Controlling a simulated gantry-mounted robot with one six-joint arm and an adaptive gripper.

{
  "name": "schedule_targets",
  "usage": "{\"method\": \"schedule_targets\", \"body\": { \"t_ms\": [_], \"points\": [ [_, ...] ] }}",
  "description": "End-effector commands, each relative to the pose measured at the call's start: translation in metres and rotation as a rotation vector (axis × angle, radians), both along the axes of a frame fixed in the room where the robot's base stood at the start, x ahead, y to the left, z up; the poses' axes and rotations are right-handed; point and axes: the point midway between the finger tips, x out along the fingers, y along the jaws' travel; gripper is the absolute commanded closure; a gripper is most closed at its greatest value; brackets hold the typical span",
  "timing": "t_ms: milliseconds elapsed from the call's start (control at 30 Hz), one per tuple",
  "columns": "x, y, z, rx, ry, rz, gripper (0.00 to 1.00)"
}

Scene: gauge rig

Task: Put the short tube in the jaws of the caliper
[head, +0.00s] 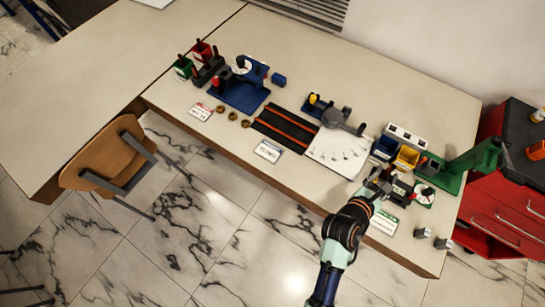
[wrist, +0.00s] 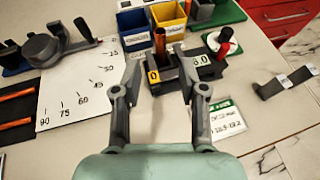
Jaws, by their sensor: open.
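Nothing is visibly held. An upright orange-brown piece (wrist: 160,41) stands at the device's far left; I cannot tell whether it is the short tube. In the head view my gripper (head: 382,182) is above the table's right front part, hiding some of the device.
A printed angle sheet (head: 340,152) lies left. A white card (wrist: 227,119) lies right of my gripper, near the table edge.

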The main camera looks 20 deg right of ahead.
Motion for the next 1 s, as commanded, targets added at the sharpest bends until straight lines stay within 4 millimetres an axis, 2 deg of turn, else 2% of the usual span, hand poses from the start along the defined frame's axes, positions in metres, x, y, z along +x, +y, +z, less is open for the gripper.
{"method": "schedule_targets", "body": {
  "t_ms": [67, 133, 167, 233, 333, 367, 400, 467, 500, 600, 700, 800, 1000],
  "points": [
    [0.005, 0.005, 0.005, 0.022, -0.046, -0.007, 0.58],
    [0.017, 0.018, 0.017, 0.100, -0.177, -0.030, 0.58],
    [0.025, 0.028, 0.024, 0.155, -0.263, -0.046, 0.58],
    [0.048, 0.061, 0.047, 0.341, -0.514, -0.094, 0.58],
    [0.078, 0.125, 0.084, 0.720, -0.894, -0.196, 0.58],
    [0.085, 0.147, 0.096, 0.847, -0.992, -0.232, 0.58],
    [0.092, 0.177, 0.110, 1.022, -1.105, -0.290, 0.58],
    [0.098, 0.222, 0.131, 1.289, -1.238, -0.390, 0.58],
    [0.099, 0.250, 0.144, 1.457, -1.295, -0.468, 0.58],
    [0.093, 0.312, 0.170, 1.810, -1.354, -0.673, 0.58],
    [0.083, 0.351, 0.186, 2.026, -1.344, -0.847, 0.58],
    [0.077, 0.369, 0.193, 2.120, -1.326, -0.945, 0.58],
    [0.076, 0.371, 0.194, 2.138, -1.326, -0.971, 0.58]
  ]
}}
